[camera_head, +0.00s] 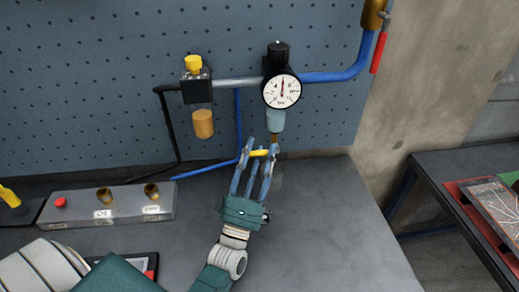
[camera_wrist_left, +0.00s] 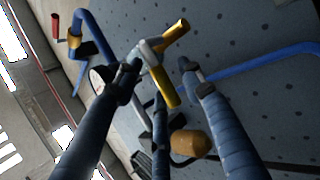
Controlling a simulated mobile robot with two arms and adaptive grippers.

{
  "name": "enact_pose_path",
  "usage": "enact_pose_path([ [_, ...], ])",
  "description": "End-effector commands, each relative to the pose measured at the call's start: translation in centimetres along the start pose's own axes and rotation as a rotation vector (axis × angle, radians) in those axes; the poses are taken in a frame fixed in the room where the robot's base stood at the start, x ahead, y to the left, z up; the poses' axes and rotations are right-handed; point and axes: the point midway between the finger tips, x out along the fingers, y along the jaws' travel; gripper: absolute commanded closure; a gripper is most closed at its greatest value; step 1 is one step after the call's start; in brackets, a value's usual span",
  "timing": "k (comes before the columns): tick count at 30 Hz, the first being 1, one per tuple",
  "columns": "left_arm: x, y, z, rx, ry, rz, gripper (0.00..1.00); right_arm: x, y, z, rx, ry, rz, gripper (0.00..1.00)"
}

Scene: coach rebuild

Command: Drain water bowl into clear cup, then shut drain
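The water bowl (camera_head: 275,120) is a pale blue, translucent cup shape under the round gauge on the pegboard. A small brass drain with a yellow handle (camera_head: 260,153) is just below it. My left gripper (camera_head: 258,146) reaches up to the drain, with its blue fingers spread around the handle. In the left wrist view the yellow handle (camera_wrist_left: 165,86) lies between the parted fingers of the left gripper (camera_wrist_left: 162,72). The left finger there appears close to the grey valve body; contact is unclear. I cannot make out the clear cup. My right gripper is not in view.
An amber bowl (camera_head: 203,123) hangs left of the gauge (camera_head: 282,91). A blue pipe (camera_head: 340,74) runs to a red-handled valve (camera_head: 378,52). A grey control box (camera_head: 110,206) stands at left on the bench. The bench's right front (camera_head: 340,235) is clear.

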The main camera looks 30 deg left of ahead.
Motion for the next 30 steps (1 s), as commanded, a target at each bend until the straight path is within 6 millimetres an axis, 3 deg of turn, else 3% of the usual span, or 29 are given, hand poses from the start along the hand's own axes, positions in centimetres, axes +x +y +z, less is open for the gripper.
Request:
enact_pose_path([
  [8,0.2,0.0,0.0,0.0,0.0,0.0,0.61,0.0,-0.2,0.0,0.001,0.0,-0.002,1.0],
  [15,0.2,0.0,0.0,0.0,0.0,0.0,1.0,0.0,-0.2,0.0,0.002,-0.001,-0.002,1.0],
  [23,0.2,0.1,0.0,0.006,-0.004,-0.003,1.0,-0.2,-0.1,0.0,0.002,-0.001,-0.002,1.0],
  [30,0.6,0.7,-0.1,0.068,-0.051,-0.03,1.0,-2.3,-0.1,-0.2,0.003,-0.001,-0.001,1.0],
])
